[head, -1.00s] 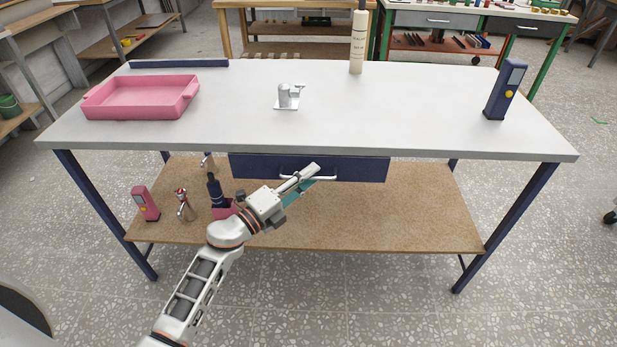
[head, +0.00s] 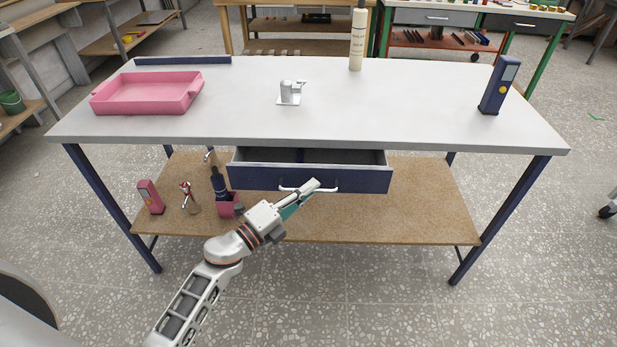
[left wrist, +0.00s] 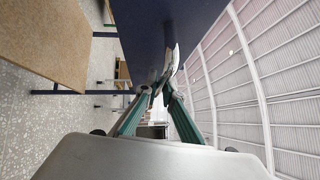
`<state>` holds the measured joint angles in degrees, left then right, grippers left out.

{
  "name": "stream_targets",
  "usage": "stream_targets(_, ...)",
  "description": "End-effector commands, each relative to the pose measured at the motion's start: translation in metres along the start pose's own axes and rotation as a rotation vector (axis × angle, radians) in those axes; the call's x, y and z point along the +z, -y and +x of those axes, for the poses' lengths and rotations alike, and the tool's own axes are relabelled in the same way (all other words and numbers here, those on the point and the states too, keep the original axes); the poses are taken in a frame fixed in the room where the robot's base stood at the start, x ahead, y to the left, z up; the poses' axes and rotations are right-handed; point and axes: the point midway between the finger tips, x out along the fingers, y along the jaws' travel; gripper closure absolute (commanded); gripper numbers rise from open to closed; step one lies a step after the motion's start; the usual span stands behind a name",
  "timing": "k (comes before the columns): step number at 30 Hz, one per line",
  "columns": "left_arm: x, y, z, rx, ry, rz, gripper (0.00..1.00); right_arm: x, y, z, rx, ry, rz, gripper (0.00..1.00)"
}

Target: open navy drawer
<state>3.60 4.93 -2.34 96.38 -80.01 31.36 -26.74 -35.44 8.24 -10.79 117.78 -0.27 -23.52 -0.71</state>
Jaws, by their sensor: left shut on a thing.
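The navy drawer (head: 340,178) hangs under the white tabletop and is pulled partly out, so part of its grey inside shows in the head view. Its navy front (left wrist: 160,30) fills the upper middle of the left wrist view. The silver bar handle (head: 290,188) runs across the drawer front. My left gripper (head: 310,189) is shut on the handle, left of the front's middle. In the left wrist view its green fingers (left wrist: 160,88) close around the handle. My right gripper is not in view.
On the white table (head: 400,115) are a pink tray (head: 145,108), a silver fixture (head: 290,93), a cream bottle (head: 357,40) and a navy device (head: 497,88). The wooden lower shelf (head: 420,215) holds a pink device (head: 150,197) and several small items.

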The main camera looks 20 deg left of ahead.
Motion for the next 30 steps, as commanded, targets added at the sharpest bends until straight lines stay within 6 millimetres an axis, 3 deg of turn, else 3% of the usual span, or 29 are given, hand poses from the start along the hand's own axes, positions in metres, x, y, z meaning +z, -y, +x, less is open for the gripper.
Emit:
stream_targets(15,-0.094,0.024,-0.094,0.003,-0.001,-0.003,1.00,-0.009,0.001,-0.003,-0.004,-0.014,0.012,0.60)
stream_targets(21,-0.116,0.029,-0.117,0.003,0.000,-0.001,1.00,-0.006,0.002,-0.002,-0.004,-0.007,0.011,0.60)
stream_targets(30,-0.129,0.034,-0.130,0.001,0.000,0.001,1.00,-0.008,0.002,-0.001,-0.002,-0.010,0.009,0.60)
